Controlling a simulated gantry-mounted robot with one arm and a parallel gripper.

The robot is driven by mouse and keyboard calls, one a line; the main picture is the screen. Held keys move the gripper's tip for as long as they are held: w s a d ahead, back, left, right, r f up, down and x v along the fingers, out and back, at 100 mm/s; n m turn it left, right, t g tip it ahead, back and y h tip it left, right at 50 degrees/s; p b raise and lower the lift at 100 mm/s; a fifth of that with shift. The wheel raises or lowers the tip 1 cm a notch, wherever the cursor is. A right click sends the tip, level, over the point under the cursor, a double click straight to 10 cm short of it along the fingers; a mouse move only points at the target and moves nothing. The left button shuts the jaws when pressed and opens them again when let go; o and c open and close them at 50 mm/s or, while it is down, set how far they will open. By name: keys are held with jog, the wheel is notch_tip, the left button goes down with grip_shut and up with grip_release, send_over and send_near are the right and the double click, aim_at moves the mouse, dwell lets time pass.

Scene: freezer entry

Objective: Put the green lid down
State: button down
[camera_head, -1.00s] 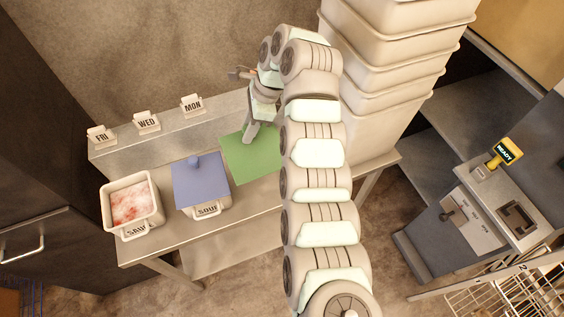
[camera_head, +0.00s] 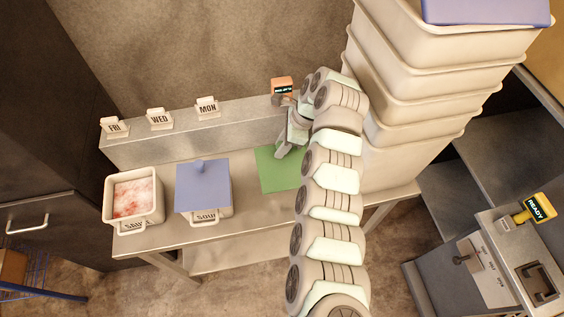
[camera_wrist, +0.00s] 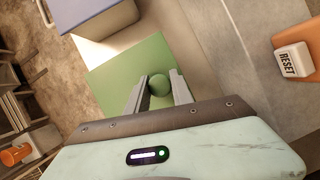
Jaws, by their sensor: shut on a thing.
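The green lid (camera_head: 273,170) is a flat square with a round knob. It shows over the steel table, right of the blue-lidded container. My gripper (camera_head: 283,150) is above it, shut on its knob. In the wrist view, the fingers of my gripper (camera_wrist: 158,90) stand on both sides of the knob of the green lid (camera_wrist: 120,75). My arm hides the lid's right part in the head view. I cannot tell whether the lid touches the table (camera_head: 150,238).
A blue-lidded container (camera_head: 203,186) and an open container of reddish-white food (camera_head: 133,197) stand to the left. FRI, WED and MON cards line the back ledge (camera_head: 185,133), with an orange device (camera_head: 282,87). Stacked tubs (camera_head: 410,110) rise at right.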

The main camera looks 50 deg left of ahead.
aim_at(289, 154)
notch_tip(289, 154, down, 9)
jog(key=shift+f, duration=0.2)
dwell(0.3)
jog(key=shift+a+f, duration=0.1)
jog(key=c, duration=1.1)
grip_release()
jog(key=v, duration=0.5)
jog(key=shift+w+r, duration=0.1)
jog(key=shift+r, duration=0.25)
